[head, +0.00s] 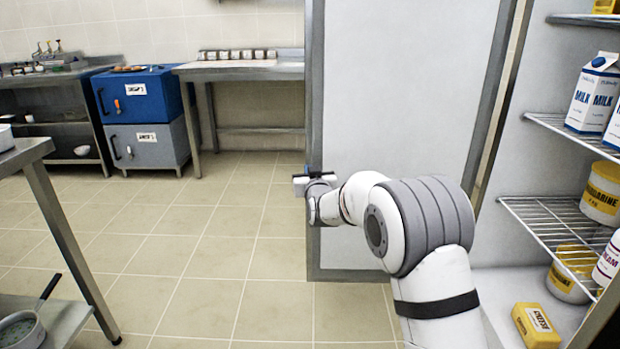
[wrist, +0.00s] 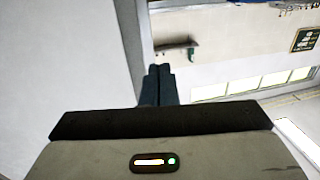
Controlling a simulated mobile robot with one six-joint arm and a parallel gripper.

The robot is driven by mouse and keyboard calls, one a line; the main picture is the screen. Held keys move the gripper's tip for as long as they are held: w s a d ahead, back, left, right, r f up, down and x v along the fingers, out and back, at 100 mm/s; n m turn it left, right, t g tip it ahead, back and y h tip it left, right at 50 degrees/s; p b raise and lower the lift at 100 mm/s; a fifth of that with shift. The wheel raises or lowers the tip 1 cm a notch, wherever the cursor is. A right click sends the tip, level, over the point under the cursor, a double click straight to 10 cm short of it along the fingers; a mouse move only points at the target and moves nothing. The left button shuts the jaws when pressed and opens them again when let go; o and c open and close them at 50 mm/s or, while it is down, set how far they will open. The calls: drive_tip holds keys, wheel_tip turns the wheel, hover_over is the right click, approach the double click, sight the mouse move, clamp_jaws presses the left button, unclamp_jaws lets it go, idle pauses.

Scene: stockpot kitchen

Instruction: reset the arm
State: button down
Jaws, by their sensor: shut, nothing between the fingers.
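My white and grey arm reaches forward from the lower right of the head view. My gripper (head: 301,184) is at the left edge of a tall grey-white door panel (head: 405,80). I cannot tell whether it touches the door. In the wrist view, the two dark fingers of my gripper (wrist: 158,70) are together with nothing between them. A pale panel (wrist: 65,60) fills the left of that view, close beside the fingers.
A metal table (head: 45,190) stands at left. Blue and grey boxes (head: 145,146) stand at the back. The tiled floor (head: 225,240) between is clear.

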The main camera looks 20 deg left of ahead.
drive_tip(key=s+d+r+m+g+h+p, duration=0.1)
drive_tip(key=s+d+r+g+h+p, duration=0.15)
drive_tip(key=s+d+r+p, duration=0.75)
drive_tip(key=s+d+r+m+g+h+p, duration=0.15)
drive_tip(key=s+d+r+g+p, duration=0.25)
drive_tip(key=s+d+r+p, duration=0.6)
drive_tip(key=s+d+r+m+g+h+p, duration=0.1)
drive_tip(key=s+d+r+g+p, duration=0.2)
drive_tip(key=s+d+p, duration=0.4)
drive_tip(key=s+d+r+m+g+h+p, duration=0.1)
drive_tip(key=s+d+r+g+p, duration=0.3)
drive_tip(key=s, duration=1.4)
drive_tip(key=d+r+h+p, duration=0.1)
drive_tip(key=d+p, duration=0.2)
drive_tip(key=d, duration=0.3)
drive_tip(key=shift+s+d+r+h, duration=0.15)
drive_tip(key=shift+s+h, duration=0.15)
drive_tip(key=shift+s, duration=0.1)
